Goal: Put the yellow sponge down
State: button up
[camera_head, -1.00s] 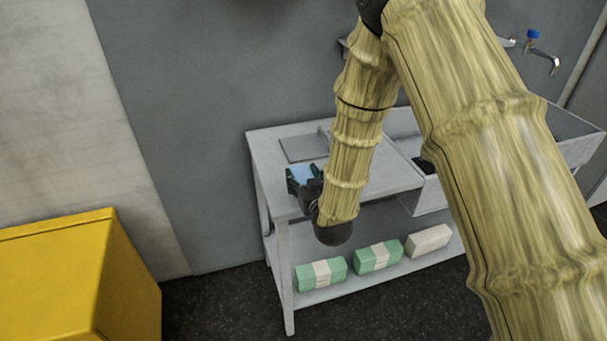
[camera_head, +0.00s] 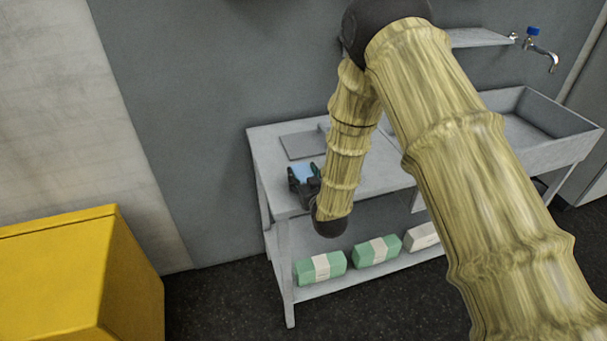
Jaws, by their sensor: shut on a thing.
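My gripper (camera_head: 304,180) is at the left part of the grey table (camera_head: 266,150), over or just above its top. It is shut on a small light-blue thing (camera_head: 302,171), which shows between the dark fingers. No yellow sponge shows; the only thing in the grip looks blue. The gripper and my arm hide part of the held thing, so I cannot tell whether it touches the tabletop.
A sink basin (camera_head: 550,132) with a tap (camera_head: 541,54) is at the right. Green-and-white packs (camera_head: 320,268) lie on the lower shelf. A yellow cabinet (camera_head: 75,275) stands at the left.

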jog(key=shift+f, duration=0.15)
jog(key=o, duration=0.9)
jog(key=shift+r, duration=0.2)
jog(key=b+v, duration=0.3)
jog(key=v, duration=0.9)
